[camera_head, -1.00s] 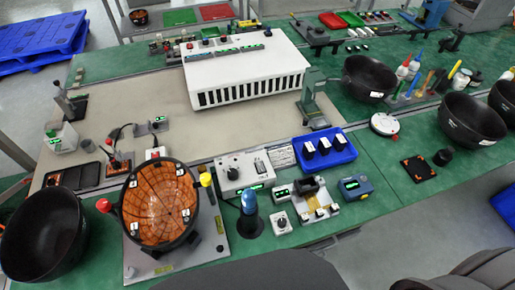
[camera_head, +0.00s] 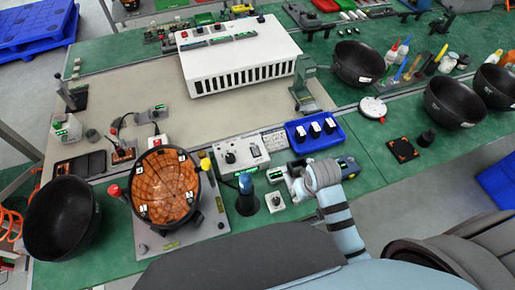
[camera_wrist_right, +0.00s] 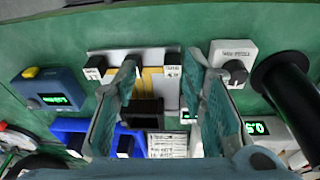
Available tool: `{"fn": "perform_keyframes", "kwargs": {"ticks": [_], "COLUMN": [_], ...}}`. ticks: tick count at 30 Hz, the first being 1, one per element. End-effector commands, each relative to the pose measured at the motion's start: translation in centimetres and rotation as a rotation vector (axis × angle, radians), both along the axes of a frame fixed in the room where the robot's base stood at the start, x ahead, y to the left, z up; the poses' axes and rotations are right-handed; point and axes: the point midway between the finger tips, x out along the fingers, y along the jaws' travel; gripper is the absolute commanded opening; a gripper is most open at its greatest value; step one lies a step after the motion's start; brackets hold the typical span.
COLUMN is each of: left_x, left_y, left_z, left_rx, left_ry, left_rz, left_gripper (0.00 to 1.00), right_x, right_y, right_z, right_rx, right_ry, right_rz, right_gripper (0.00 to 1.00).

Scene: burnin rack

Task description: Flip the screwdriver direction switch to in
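A small white box with a dark knob (camera_head: 275,202), which looks like the direction switch, stands on the green bench. It also shows in the right wrist view (camera_wrist_right: 236,62), upper right; which way its knob is set is too small to tell. A blue upright tool in a dark stand (camera_head: 247,194), perhaps the screwdriver, stands left of the box. My right gripper (camera_head: 296,186) is right of the box, over a white fixture. In the wrist view its fingers (camera_wrist_right: 163,66) are apart and empty, with the fixture (camera_wrist_right: 154,55) beyond them. My left gripper is not in view.
A white control box (camera_head: 240,154) stands behind the switch. A blue tray with black parts (camera_head: 301,146) and a blue instrument (camera_head: 349,168) are close to my right gripper. A round orange-lined fixture (camera_head: 163,188) stands to the left. Bare green bench (camera_head: 365,168) lies to the right.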

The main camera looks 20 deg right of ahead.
Motion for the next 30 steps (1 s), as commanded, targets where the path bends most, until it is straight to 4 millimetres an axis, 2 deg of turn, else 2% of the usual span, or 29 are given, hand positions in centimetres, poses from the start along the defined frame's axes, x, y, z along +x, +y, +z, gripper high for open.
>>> {"fn": "perform_keyframes", "kwargs": {"ticks": [1,5,8,9,13,15,16,17,20,30], "left_x": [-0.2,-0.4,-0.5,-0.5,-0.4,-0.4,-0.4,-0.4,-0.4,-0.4], "left_y": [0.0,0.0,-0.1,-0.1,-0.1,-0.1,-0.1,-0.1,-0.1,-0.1], "left_z": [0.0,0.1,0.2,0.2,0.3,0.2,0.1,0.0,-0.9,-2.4], "left_rx": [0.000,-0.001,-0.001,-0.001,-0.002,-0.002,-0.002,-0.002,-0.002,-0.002], "left_ry": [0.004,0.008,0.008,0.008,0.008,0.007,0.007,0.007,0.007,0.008], "left_rz": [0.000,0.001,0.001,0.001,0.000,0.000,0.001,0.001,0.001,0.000], "left_gripper": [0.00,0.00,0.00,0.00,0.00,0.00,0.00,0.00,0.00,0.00], "right_x": [1.8,7.1,11.5,13.1,16.6,17.3,17.4,17.5,17.5,17.5], "right_y": [0.6,2.8,5.0,6.1,8.7,9.4,9.5,9.6,9.6,9.6], "right_z": [0.4,2.5,5.8,7.6,13.3,15.0,15.2,15.2,13.6,4.3], "right_rx": [0.009,0.041,0.059,0.065,0.062,0.056,0.053,0.052,0.052,0.051], "right_ry": [0.008,0.057,0.105,0.123,0.177,0.195,0.200,0.202,0.206,0.204], "right_rz": [-0.005,-0.008,0.008,0.020,0.060,0.073,0.075,0.077,0.078,0.077], "right_gripper": [0.38,0.38,0.38,0.38,0.38,0.38,0.38,0.38,0.38,0.38]}}
